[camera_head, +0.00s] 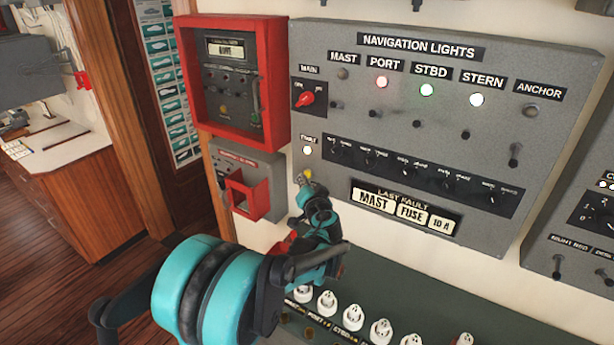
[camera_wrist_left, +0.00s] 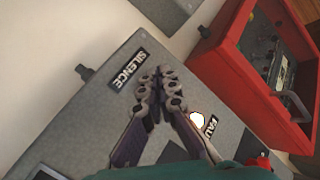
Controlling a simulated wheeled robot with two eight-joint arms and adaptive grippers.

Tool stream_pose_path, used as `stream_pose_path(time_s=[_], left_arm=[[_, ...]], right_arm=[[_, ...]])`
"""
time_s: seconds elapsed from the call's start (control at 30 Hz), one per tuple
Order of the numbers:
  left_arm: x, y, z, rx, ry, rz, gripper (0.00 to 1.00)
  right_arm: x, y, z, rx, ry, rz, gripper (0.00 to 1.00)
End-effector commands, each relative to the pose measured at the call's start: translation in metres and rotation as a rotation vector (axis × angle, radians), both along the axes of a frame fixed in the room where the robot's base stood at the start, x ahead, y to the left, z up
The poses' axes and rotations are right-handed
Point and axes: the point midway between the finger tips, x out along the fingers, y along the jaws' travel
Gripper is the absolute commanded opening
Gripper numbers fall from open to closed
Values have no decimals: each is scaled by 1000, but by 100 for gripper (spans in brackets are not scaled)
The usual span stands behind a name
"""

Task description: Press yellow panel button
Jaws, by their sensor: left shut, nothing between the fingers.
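The grey navigation lights panel (camera_head: 320,120) is on the wall, with a lit white lamp (camera_head: 307,150) labelled FAULT at its lower left. A small yellow button (camera_head: 308,174) shows below that lamp, right at the tips of my left gripper (camera_head: 303,183). The left gripper is shut and empty. In the left wrist view its closed fingertips (camera_wrist_left: 157,75) are over the panel beside the SILENCE label (camera_wrist_left: 131,69). The fingers hide the button there, and I cannot tell whether they touch it. My right gripper is not in view.
A red-framed box (camera_head: 185,80) is left of the panel, with a smaller grey box with a red guard (camera_head: 245,195) below it. Toggle switches and a red rotary switch (camera_head: 306,99) stick out of the panel. White plugs (camera_head: 327,304) stand on the green surface below.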

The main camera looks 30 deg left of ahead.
Motion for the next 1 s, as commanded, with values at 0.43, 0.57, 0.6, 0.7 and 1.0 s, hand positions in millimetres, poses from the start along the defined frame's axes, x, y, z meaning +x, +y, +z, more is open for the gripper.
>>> stream_pose_path(time_s=[0.43, 0.57, 0.6, 0.7, 1.0], left_arm=[[2, 0, 0, 0, 0, 0, 0], [3, 0, 0, 0, 0, 0, 0], [4, 0, 0, 0, 0, 0, 0], [5, 0, 0, 0, 0, 0, 0], [9, -1, 0, 0, 0, 0, 0]], right_arm=[[0, 0, 0, 0, 0, 0, 40], [0, 0, -1, 0, 0, 0, 40], [0, 0, -1, 0, 0, 0, 40], [0, 0, -1, 0, 0, 0, 40], [0, 0, -1, 0, 0, 0, 40]])
